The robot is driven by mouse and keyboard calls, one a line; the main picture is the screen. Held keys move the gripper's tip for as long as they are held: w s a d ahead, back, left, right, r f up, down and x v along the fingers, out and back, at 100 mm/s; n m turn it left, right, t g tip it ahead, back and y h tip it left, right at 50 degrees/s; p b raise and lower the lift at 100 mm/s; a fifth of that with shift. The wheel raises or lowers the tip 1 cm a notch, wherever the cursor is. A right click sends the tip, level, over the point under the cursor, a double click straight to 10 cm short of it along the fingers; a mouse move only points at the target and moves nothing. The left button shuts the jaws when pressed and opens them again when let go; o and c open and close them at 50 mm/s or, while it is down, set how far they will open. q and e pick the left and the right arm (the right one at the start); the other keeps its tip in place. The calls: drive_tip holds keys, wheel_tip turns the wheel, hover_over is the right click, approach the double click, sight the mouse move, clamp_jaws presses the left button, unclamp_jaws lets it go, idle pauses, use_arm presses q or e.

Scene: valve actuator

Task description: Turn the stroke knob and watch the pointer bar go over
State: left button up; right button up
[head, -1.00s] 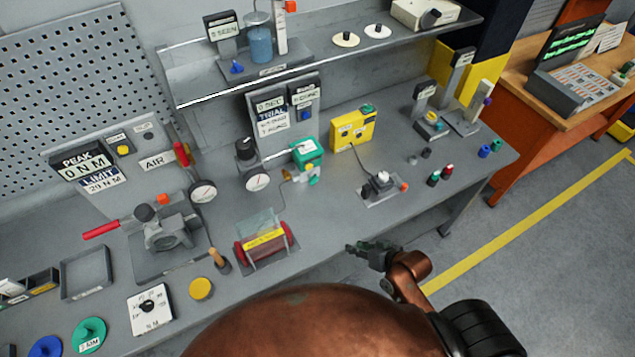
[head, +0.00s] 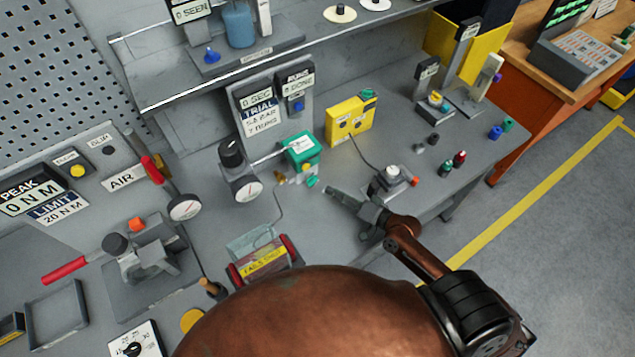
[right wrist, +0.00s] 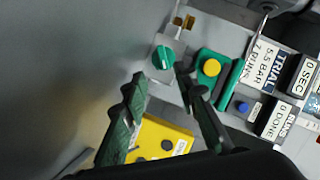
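The green actuator (head: 303,148) stands on the bench with brass fittings below it. A small green knob (head: 313,182) shows low at its front. In the right wrist view the round green knob (right wrist: 163,57) sits on a grey block, beside the green body with a yellow round cap (right wrist: 210,68). A green bar (right wrist: 230,86) lies along that body; I cannot tell whether it is the pointer bar. My right gripper (head: 332,192) is just right of the knob. In the wrist view its fingers (right wrist: 162,86) are apart and empty, with the knob beyond their tips. My left gripper is out of view.
A yellow box (head: 349,121) with a cable stands right behind the actuator. A grey gauge post (head: 240,172) is at its left. A grey switch base (head: 391,181) lies right of my gripper. A clear-covered red roller unit (head: 262,255) is nearer the front.

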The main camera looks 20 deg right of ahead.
sight(315, 183)
drive_tip(key=x, duration=0.5)
drive_tip(key=shift+w+a+p, duration=0.3)
drive_tip(key=shift+a, duration=0.05)
drive_tip(key=shift+w+a, duration=0.2)
drive_tip(key=shift+w, duration=0.15)
drive_tip(key=shift+f, duration=0.1)
drive_tip(key=c, duration=0.4)
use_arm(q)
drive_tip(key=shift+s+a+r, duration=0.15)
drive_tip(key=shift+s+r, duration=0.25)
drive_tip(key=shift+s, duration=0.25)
use_arm(e)
clamp_jaws()
